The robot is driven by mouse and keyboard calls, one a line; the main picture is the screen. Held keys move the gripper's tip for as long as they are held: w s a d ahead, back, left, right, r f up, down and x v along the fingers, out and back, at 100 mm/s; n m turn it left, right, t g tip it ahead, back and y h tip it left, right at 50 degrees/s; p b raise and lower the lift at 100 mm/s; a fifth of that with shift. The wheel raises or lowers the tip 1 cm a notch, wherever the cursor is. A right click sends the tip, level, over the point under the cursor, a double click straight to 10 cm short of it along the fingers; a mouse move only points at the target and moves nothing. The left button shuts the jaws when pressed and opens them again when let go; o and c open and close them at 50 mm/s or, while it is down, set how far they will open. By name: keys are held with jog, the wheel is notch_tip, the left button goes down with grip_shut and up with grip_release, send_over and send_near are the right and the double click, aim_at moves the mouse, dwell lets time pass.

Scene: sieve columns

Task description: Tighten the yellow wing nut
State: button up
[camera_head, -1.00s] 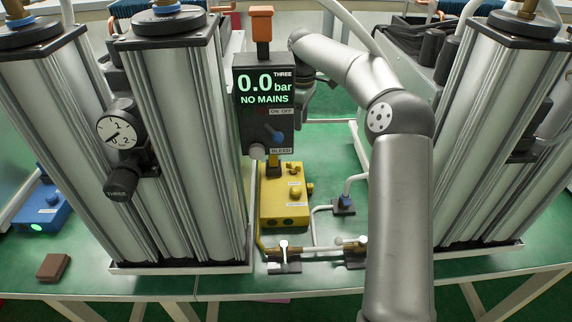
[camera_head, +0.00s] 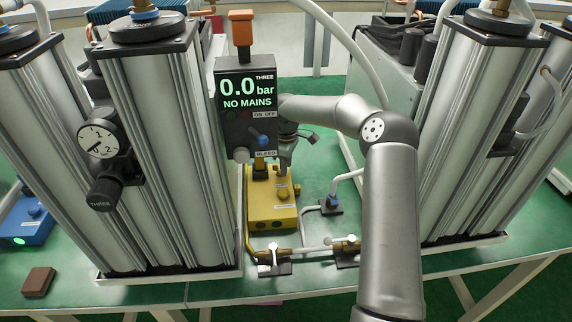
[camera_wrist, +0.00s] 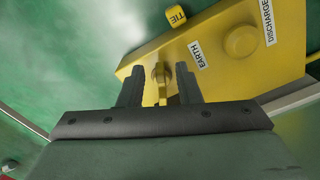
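The yellow wing nut (camera_wrist: 161,74) stands on the yellow box (camera_head: 272,212), beside the EARTH label in the wrist view. My gripper (camera_wrist: 158,82) is open, its two dark fingers on either side of the wing nut with a gap visible on each side. In the head view my gripper (camera_head: 283,172) is over the back right part of the yellow box, partly behind the control panel. The wing nut is too small to make out clearly there. The box (camera_wrist: 215,60) also carries a round yellow knob (camera_wrist: 241,41) near the DISCHARGE label.
The control panel (camera_head: 246,105) reads 0.0 bar, NO MAINS, close left of my gripper. Metal columns (camera_head: 165,150) stand left, others (camera_head: 468,140) right. Pipes with valves (camera_head: 272,258) run in front of the box.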

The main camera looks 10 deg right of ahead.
jog(key=shift+f, duration=0.15)
grip_shut()
jog(key=m, duration=0.2)
jog(key=m+b, duration=0.1)
jog(key=m, duration=0.1)
jog(key=a+m+b, duration=0.1)
jog(key=m, duration=0.1)
jog(key=shift+s, duration=0.35)
jog(key=m, duration=0.3)
jog(key=a+m, duration=0.1)
jog(key=m, duration=0.2)
jog(key=shift+s+b, duration=0.1)
jog(key=shift+b, duration=0.3)
dwell(0.3)
